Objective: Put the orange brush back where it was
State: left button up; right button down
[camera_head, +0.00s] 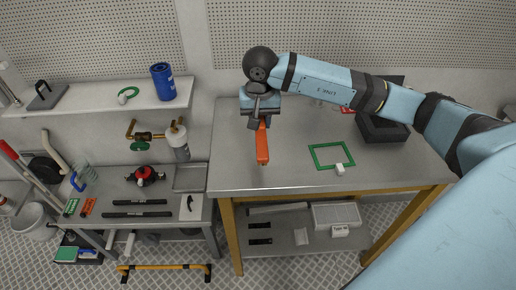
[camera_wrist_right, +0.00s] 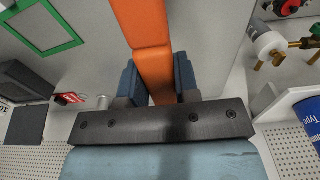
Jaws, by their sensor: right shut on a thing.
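The orange brush (camera_head: 262,146) is held by my right gripper (camera_head: 259,116) above the left part of the metal table (camera_head: 290,178). The brush points down toward the table's front edge in the head view. In the right wrist view the orange brush (camera_wrist_right: 149,30) passes between the two fingers of the right gripper (camera_wrist_right: 160,88), which is shut on it. I cannot tell whether its far end touches the table. A green rectangular outline (camera_head: 315,163) lies on the table to the right of the brush. My left gripper is not in view.
A small white block (camera_head: 339,169) lies at the green outline's edge. A dark open box (camera_head: 380,130) stands at the table's back right, partly behind my arm. A wall shelf (camera_head: 100,104) with a blue can (camera_head: 163,82) is at left, above a lower bench (camera_head: 190,212).

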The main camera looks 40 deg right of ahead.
notch_tip(320, 180, down, 6)
jog(key=shift+r, duration=0.25)
notch_tip(320, 180, down, 5)
jog(key=shift+f, duration=0.1)
jog(key=shift+f, duration=0.15)
jog(key=c, duration=0.8)
grip_release()
jog(key=shift+c, duration=0.2)
